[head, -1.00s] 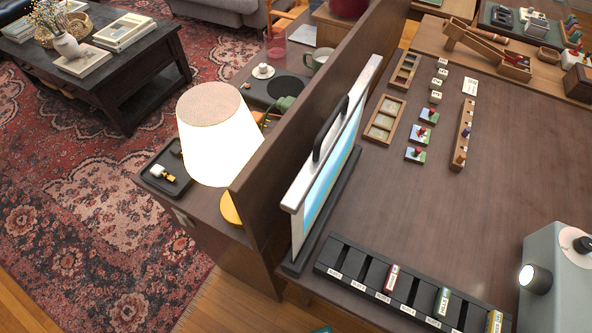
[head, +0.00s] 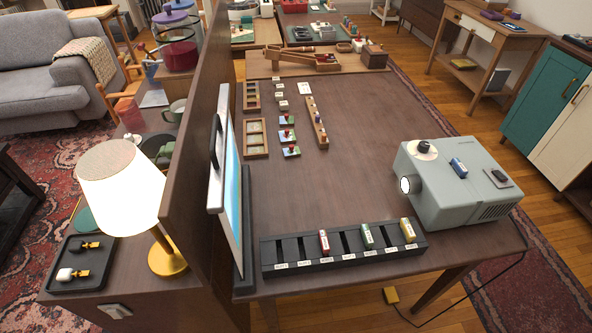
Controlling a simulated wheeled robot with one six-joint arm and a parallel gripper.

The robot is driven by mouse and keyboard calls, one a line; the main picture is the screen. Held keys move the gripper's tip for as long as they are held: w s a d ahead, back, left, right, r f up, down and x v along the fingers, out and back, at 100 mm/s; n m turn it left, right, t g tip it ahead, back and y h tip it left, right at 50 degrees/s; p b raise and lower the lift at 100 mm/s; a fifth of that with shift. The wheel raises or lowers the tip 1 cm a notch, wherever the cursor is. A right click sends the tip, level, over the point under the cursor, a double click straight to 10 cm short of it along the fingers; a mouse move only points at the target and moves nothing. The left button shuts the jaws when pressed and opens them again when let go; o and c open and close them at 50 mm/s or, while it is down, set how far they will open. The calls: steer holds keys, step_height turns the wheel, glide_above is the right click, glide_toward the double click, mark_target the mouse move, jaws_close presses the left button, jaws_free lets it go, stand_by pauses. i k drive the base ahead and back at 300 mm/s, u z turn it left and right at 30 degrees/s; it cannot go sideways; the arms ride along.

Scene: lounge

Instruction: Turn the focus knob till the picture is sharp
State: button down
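The grey projector (head: 455,185) stands on the right end of the brown table, its lit lens (head: 406,184) facing left. The screen (head: 232,190) stands upright at the table's left edge, seen nearly edge-on. Its face is pale blue, and whether the picture is sharp cannot be told. My gripper is not in view.
A black slotted rack (head: 272,257) with several coloured slides lies along the table's near edge. Wooden trays (head: 255,139) and small blocks stand farther back. The table's middle (head: 350,165) is clear. A lamp (head: 120,185) stands left of the partition. A cable hangs at the right.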

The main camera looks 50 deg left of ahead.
mark_target(424, 146)
steer(key=z, duration=0.4)
steer(key=i, duration=0.8)
steer(key=u, duration=2.75)
steer(key=i, duration=0.5)
steer(key=u, duration=0.6)
steer(key=k, duration=0.5)
steer(key=z, duration=0.4)
steer(key=i, duration=0.5)
steer(key=u, duration=0.05)
